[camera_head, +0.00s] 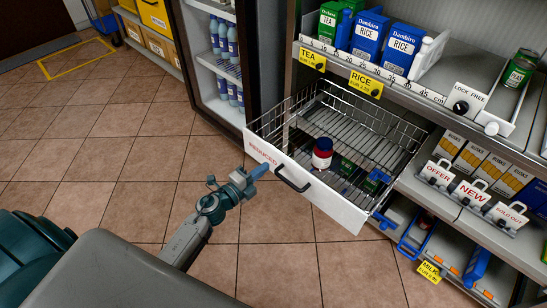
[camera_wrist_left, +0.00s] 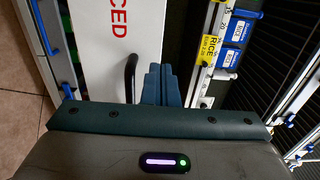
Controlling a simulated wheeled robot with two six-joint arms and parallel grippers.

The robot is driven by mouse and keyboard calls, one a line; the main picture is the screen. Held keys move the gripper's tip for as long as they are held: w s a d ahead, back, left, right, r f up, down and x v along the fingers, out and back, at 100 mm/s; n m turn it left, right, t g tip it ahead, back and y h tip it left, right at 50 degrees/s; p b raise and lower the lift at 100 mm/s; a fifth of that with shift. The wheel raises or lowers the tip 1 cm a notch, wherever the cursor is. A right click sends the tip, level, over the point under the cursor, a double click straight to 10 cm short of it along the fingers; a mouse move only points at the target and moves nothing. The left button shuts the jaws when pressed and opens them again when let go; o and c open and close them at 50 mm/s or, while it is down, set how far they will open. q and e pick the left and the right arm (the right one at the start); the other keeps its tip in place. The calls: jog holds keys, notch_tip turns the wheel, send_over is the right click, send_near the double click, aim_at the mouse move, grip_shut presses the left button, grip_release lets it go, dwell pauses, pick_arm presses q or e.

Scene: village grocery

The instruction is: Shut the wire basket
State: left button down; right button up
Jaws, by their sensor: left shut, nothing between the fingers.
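The wire basket (camera_head: 400,132) is pulled out from the shelf unit like a drawer. It has a white front panel (camera_head: 325,205) with red lettering and a black bar handle (camera_head: 293,177). A jar with a red and dark label and several green items lie inside it. My left gripper (camera_head: 258,170) is shut and empty, with its blue fingertips close to the front panel, left of the handle. In the left wrist view the shut fingers (camera_wrist_left: 163,84) show beside the black handle (camera_wrist_left: 131,76) and the white panel (camera_wrist_left: 100,40). I cannot tell whether they touch. My right gripper is not in view.
Rice boxes (camera_head: 370,36) stand on the shelf above the basket. Tags and yellow boxes fill the shelf at the right (camera_head: 492,165). A fridge with bottles (camera_head: 232,40) stands left of the basket. The tiled floor (camera_head: 110,130) at the left is clear.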

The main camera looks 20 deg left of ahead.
aim_at(280, 155)
pick_arm(q)
jog(key=x, duration=0.5)
jog(key=shift+w, duration=0.15)
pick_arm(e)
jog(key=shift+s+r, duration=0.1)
